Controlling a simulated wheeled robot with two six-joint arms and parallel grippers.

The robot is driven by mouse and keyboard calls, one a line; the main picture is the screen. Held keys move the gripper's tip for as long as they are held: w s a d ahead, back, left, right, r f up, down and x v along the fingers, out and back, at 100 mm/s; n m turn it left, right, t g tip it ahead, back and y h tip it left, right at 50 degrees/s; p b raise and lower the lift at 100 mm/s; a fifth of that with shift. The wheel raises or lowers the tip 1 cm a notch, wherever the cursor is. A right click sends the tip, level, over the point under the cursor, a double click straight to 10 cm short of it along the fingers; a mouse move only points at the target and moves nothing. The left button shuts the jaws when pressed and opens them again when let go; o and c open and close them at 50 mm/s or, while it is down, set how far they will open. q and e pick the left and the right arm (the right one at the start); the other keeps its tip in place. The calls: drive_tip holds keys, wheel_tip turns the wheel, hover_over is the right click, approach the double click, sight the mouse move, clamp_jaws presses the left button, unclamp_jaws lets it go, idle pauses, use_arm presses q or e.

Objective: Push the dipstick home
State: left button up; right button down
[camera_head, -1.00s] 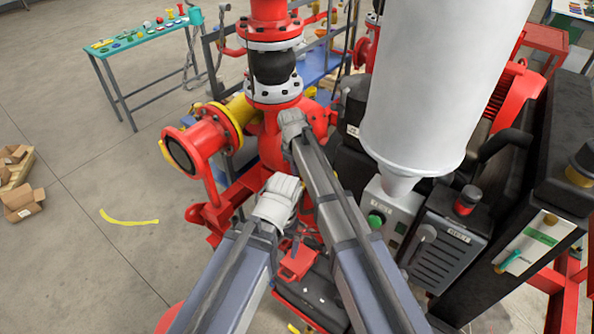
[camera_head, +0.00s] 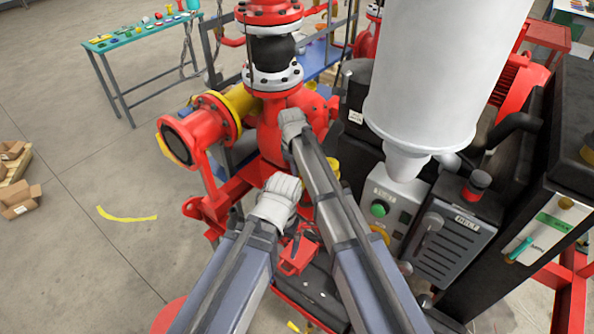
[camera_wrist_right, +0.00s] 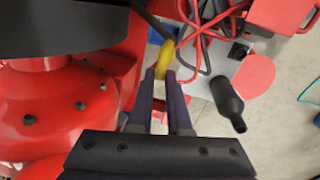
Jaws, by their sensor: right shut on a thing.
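The dipstick shows as a yellow ring handle (camera_wrist_right: 165,58) in the right wrist view. My right gripper (camera_wrist_right: 161,76) is shut on this ring, with its two dark fingers close around it. The dipstick's shaft and the hole it sits in are hidden, so how deep it is does not show. In the head view my right arm reaches up to the red pump body (camera_head: 283,128), and its fingers cannot be made out clearly.
A white tank (camera_head: 425,75) and a grey control box with a green button (camera_head: 378,208) stand right of my arms. A yellow-collared red flange (camera_head: 213,115) is at left. In the wrist view a black bottle-shaped thing (camera_wrist_right: 228,104) and red cables (camera_wrist_right: 205,40) lie beyond the fingers.

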drive_tip(key=c, duration=0.9)
unclamp_jaws()
drive_tip(key=shift+o, duration=0.2)
wheel_tip(320, 180, up, 8)
drive_tip(key=s+p, duration=0.1)
drive_tip(key=p, duration=0.6)
drive_tip(key=shift+a+f+p, duration=0.15)
drive_tip(key=shift+a+p, duration=0.15)
drive_tip(key=shift+p, duration=0.1)
